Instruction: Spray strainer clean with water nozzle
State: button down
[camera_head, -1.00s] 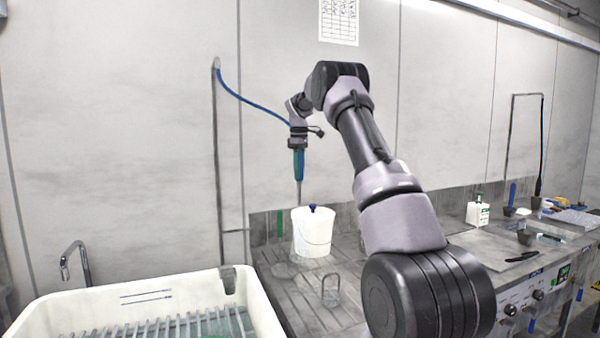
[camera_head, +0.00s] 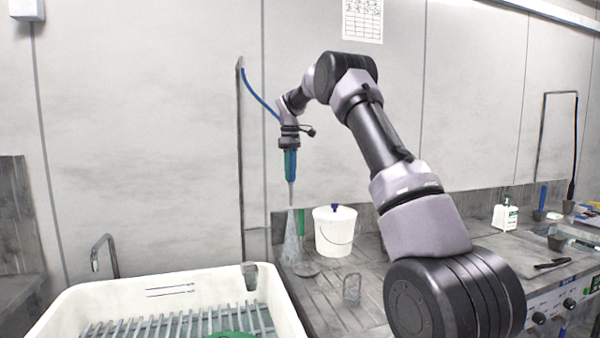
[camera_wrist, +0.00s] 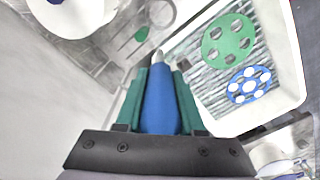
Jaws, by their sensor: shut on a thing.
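My gripper (camera_head: 290,150) is shut on the blue water nozzle (camera_wrist: 160,105), between its teal fingers. The nozzle points straight down in the head view, and a pale cone of water (camera_head: 293,238) comes from its tip. The cone falls onto the dark worktop left of the white bucket. A flat, dark round piece (camera_head: 306,269) lies at the foot of the spray; it may be the strainer, but its mesh is too small to make out. The wrist view shows the nozzle tip, with no clear strainer.
A white bucket (camera_head: 335,235) stands right of the spray. A large white tub (camera_head: 95,300) with a ribbed rack is at front left; a green holed disc (camera_wrist: 229,41) and a blue one (camera_wrist: 249,86) lie in it. A blue hose (camera_head: 258,98) runs to the nozzle.

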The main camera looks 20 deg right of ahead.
jog(key=a, duration=1.5)
jog(key=shift+s+a, duration=0.25)
dwell(0.7)
